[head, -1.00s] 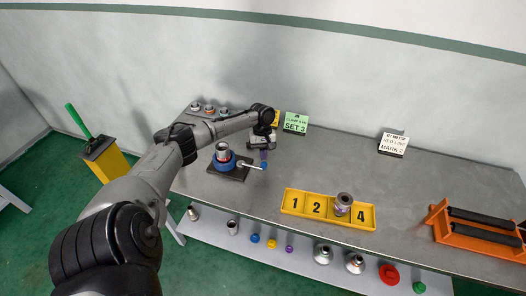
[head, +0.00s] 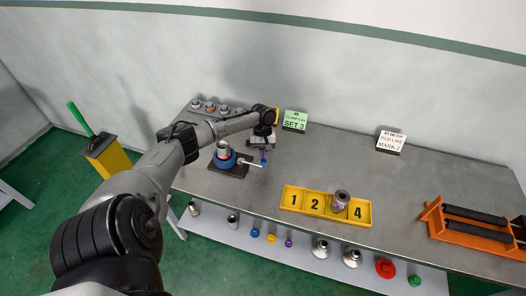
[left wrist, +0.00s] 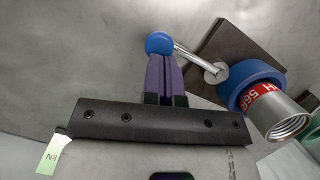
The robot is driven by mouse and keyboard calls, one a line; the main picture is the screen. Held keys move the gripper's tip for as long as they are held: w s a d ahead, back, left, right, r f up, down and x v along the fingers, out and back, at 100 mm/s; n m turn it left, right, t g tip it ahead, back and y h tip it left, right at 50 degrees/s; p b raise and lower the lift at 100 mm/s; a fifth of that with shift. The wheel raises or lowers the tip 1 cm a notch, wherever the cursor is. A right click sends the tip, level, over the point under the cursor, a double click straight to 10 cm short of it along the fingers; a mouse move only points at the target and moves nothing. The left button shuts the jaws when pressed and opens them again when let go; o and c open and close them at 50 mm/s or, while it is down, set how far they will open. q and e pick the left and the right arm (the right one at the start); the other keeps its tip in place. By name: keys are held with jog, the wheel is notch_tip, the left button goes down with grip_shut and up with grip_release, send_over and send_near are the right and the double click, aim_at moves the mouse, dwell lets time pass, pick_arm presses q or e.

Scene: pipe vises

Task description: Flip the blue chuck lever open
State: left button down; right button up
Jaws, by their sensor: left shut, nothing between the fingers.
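The blue chuck (head: 222,163) sits on a dark square base plate (head: 232,173) and holds a grey metal pipe piece upright; the pipe with its red label (left wrist: 271,102) also shows in the left wrist view. The lever is a silver rod (left wrist: 196,59) from the chuck's pivot to a blue ball knob (left wrist: 159,43). It points right in the head view, low over the plate's edge. My left gripper (left wrist: 163,66) has purple fingers, shut and empty, with tips right at the knob. I cannot tell whether they touch it. My right gripper is not in view.
A yellow numbered tray (head: 301,207) with a fitting in it stands to the right. An orange roller stand (head: 434,218) is farther right. Green (head: 295,119) and white (head: 391,140) signs stand at the back. Several fittings lie on the lower shelf. The bench middle is clear.

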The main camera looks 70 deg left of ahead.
pick_arm(q)
jog(key=shift+s+d+r+m+p, duration=0.15)
jog(key=shift+d+m+p, duration=0.2)
jog(key=shift+p, duration=0.35)
jog(key=m+p, duration=0.1)
jog(key=p, duration=0.1)
jog(key=s+d+m+g+p, duration=0.1)
jog(key=p, duration=0.2)
jog(key=s+d+m+p, duration=0.1)
jog(key=m+p, duration=0.1)
jog(key=shift+s+d+r+y+p, duration=0.1)
jog(key=shift+d+r+y+p, duration=0.2)
jog(key=shift+y, duration=0.1)
jog(key=s+m+p, duration=0.1)
jog(key=p, duration=0.1)
jog(key=s+d+m+y+p, duration=0.1)
jog(key=m+p, duration=0.1)
jog(key=s+m+g+p, duration=0.1)
jog(key=m+p, duration=0.1)
jog(key=shift+s+d+f, duration=0.25)
jog(key=shift+s+d, duration=0.1)
jog(key=shift+s+d+f+m+y+p, duration=0.1)
jog(key=shift+s+m+y+p, duration=0.5)
jog(key=shift+m+p, duration=0.4)
jog(key=shift+s+f+p, duration=0.1)
jog(key=shift+s+p, duration=0.35)
jog(key=shift+s, duration=0.25)
